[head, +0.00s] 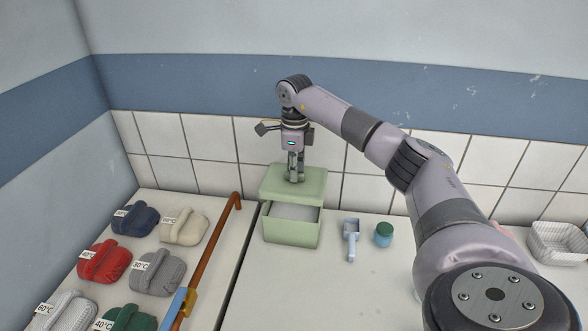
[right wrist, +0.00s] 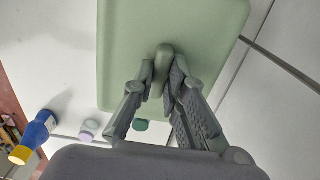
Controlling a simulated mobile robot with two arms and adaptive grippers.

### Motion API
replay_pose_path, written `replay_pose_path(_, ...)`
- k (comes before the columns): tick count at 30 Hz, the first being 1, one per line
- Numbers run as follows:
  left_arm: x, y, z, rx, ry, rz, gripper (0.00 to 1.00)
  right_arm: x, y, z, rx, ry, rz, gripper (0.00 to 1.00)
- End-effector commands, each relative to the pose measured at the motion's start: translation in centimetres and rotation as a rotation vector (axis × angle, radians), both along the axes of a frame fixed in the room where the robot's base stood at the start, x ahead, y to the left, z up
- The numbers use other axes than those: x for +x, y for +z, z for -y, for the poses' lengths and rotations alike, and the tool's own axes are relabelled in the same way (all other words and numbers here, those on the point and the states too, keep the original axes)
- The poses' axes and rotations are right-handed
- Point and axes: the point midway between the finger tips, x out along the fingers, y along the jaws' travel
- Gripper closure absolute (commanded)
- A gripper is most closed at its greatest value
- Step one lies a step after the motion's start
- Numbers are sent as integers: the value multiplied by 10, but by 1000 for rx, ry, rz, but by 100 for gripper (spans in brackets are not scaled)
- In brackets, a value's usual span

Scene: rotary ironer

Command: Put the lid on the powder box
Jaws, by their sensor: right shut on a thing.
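The powder box (head: 290,232) is a pale green open box on the white counter near the back wall. White powder (head: 296,212) shows in its front part. The matching green lid (head: 310,187) is over the rear of the box in the head view, with the front opening uncovered; whether it touches the rim I cannot tell. My right gripper (head: 296,179) points down and is shut on the lid's knob. In the right wrist view the fingers close around the knob (right wrist: 163,62) on the lid (right wrist: 205,35). My left gripper is not in view.
A brown rail (head: 213,250) and several labelled cloth bundles (head: 154,272) lie left. A white basket (head: 558,243) is far right. A blue bottle (right wrist: 38,133) shows in the wrist view.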

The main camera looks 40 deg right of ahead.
Motion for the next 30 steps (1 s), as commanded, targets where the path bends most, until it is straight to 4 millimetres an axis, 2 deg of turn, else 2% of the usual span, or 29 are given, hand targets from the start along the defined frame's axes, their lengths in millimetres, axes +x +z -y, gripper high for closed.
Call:
replay_pose_path(8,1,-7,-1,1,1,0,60,0,-12,0,-1,1,-1,100)
replay_pose_path(22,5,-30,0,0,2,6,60,0,-56,-1,0,2,0,100)
replay_pose_path(30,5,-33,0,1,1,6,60,0,-62,-1,1,3,1,100)
